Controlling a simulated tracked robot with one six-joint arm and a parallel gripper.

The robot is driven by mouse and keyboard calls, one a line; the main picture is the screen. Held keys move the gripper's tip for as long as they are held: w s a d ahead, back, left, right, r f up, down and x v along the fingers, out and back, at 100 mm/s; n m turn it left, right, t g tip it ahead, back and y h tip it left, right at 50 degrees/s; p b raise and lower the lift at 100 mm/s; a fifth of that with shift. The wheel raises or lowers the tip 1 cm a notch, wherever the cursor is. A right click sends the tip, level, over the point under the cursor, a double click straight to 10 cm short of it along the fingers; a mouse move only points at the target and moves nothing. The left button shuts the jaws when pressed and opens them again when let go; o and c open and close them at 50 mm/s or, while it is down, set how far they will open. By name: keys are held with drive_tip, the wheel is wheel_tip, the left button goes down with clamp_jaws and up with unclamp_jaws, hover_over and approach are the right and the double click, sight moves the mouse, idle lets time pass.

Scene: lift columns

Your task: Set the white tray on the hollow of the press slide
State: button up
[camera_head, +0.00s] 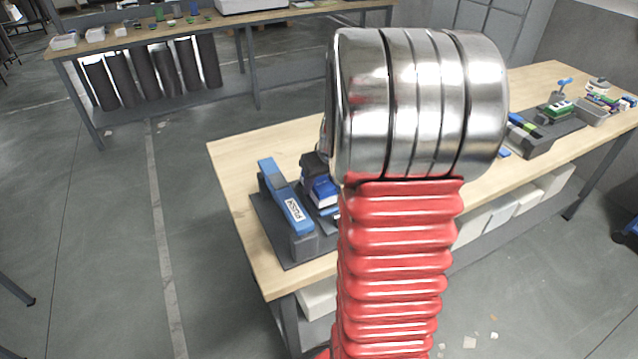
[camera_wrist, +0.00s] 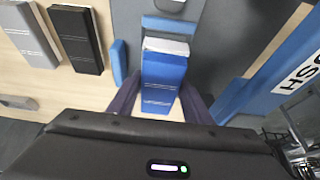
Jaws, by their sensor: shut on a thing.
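In the wrist view, my gripper (camera_wrist: 160,106) is shut on a blue block (camera_wrist: 163,78), with one dark finger along each side. A white band (camera_wrist: 167,46) shows at its far end; I cannot tell if this is the white tray or part of the block. In the head view, my dark gripper (camera_head: 314,164) is mostly hidden behind my arm, above the blue block (camera_head: 325,190). The press has a grey base (camera_head: 273,232) and a blue lever marked PUSH (camera_head: 286,197). The lever also shows in the wrist view (camera_wrist: 275,80). I cannot make out the hollow.
A grey box (camera_wrist: 28,35) and a black box (camera_wrist: 76,38) lie on the wooden table (camera_head: 232,152), left in the wrist view. A small blue piece (camera_wrist: 118,63) is near the held block. Another grey fixture (camera_head: 532,138) stands farther right on the table.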

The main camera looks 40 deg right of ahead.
drive_tip(key=shift+f, duration=0.7)
idle(1.0)
drive_tip(key=o, duration=1.2)
drive_tip(key=shift+c, duration=0.2)
drive_tip(key=o, duration=0.3)
drive_tip(key=shift+r, duration=0.1)
drive_tip(key=shift+r, duration=3.45)
drive_tip(key=shift+s, duration=0.1)
